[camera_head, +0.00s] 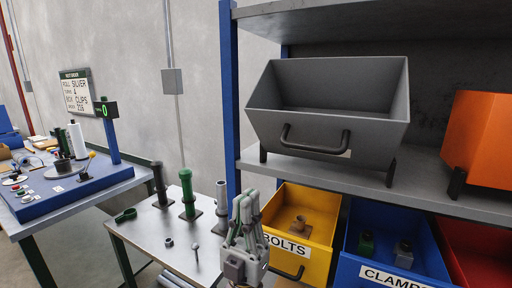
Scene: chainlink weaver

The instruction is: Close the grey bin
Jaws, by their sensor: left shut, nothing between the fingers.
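The grey bin (380,134) sits on the shelf at the upper right. Its top is open and its inside shows empty. It leans forward on black supports, with a black handle (315,146) across its front. My left gripper (244,202) is at the lower middle, with its fingers pointing up and shut on nothing. It is below and to the left of the grey bin and apart from it. My right gripper is out of view.
Below stand a yellow BOLTS bin (322,205), a blue CLAMPS bin (436,233) and a red bin (480,262). An orange bin (482,140) is right of the grey one. A blue shelf post (229,95) stands left. A metal table (150,228) holds several parts.

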